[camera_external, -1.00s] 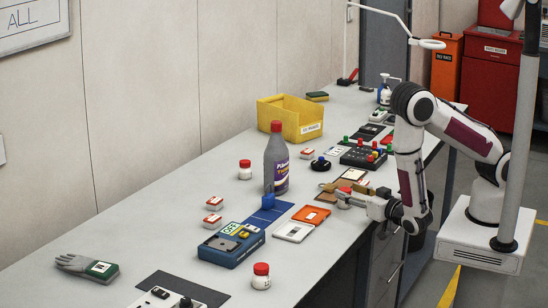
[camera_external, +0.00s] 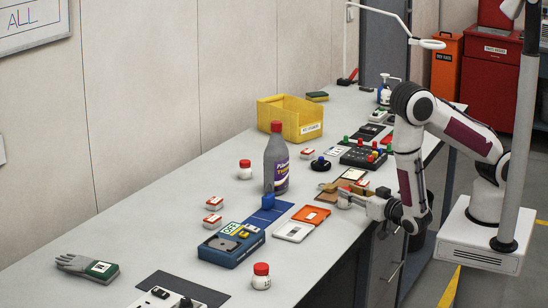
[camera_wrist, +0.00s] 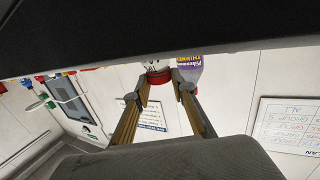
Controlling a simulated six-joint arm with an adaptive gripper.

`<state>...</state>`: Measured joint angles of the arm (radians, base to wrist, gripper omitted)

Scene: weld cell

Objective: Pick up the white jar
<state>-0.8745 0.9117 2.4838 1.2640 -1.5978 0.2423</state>
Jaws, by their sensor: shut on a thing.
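My gripper (camera_external: 340,194) is low over the right side of the bench, shut on a small white jar (camera_external: 344,202). The fingers hide much of the jar in the external view. In the wrist view the jar (camera_wrist: 157,66) shows white with a red band between the two fingertips (camera_wrist: 160,80), one on each side. I cannot tell whether the jar is clear of the bench. Two other white jars with red lids stand apart, one near the bottle (camera_external: 245,170) and one at the front (camera_external: 261,276).
A grey bottle with a purple label (camera_external: 276,165) stands left of my gripper. A yellow bin (camera_external: 290,118) is behind it. A button box (camera_external: 364,157), an orange case (camera_external: 311,215) and a blue device (camera_external: 231,245) lie nearby.

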